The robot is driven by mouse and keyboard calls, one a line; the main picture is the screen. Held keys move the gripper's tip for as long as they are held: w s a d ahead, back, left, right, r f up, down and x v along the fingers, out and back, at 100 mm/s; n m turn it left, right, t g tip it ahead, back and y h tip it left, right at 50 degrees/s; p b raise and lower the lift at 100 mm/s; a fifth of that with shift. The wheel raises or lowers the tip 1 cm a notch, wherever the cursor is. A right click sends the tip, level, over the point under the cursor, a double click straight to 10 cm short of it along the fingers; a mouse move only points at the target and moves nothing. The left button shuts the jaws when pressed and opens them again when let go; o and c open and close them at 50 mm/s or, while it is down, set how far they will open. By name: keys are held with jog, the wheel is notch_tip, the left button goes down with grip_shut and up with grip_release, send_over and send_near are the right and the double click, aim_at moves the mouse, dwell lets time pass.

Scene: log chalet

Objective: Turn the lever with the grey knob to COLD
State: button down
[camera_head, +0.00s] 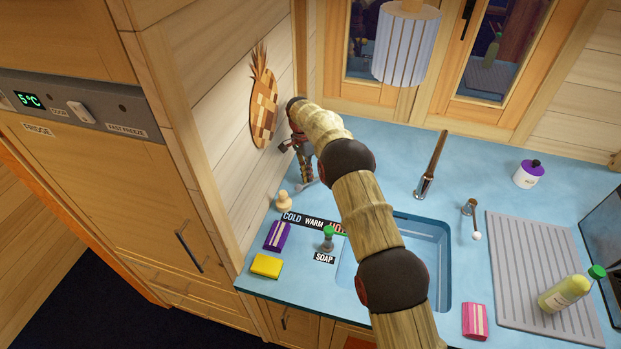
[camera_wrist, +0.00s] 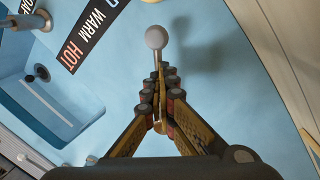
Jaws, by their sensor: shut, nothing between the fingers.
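The lever's grey ball knob (camera_wrist: 156,37) shows in the wrist view just beyond my fingertips. Its thin shaft runs down to the fingers, which partly hide it. In the head view a small pale knob (camera_head: 311,184) shows just below my gripper (camera_head: 303,165), behind the label strip. My gripper (camera_wrist: 160,78) is shut, with the tips close together at the shaft; I cannot tell whether they touch it. The label strip (camera_head: 315,222) reads COLD, WARM, HOT from left to right in the head view. The arm partly covers HOT.
A second lever with a white knob (camera_head: 477,236) stands right of the wooden-handled tap (camera_head: 430,170). The sink (camera_head: 436,250) is partly behind my arm. The wooden wall is close left.

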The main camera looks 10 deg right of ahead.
jog(key=shift+s+f, duration=0.15)
jog(key=shift+f, duration=0.35)
jog(key=c, duration=2.5)
grip_release()
jog(key=o, duration=0.5)
jog(key=shift+o, duration=0.2)
jog(key=shift+w+r, duration=0.1)
jog(key=shift+w, duration=0.1)
jog(key=shift+r, duration=0.2)
jog(key=shift+w+a+r, duration=0.1)
jog(key=shift+w+r, duration=0.05)
jog(key=shift+r, duration=0.05)
notch_tip(320, 180, up, 11)
jog(key=w+a, duration=0.1)
jog(key=w, duration=0.1)
jog(key=shift+r, duration=0.1)
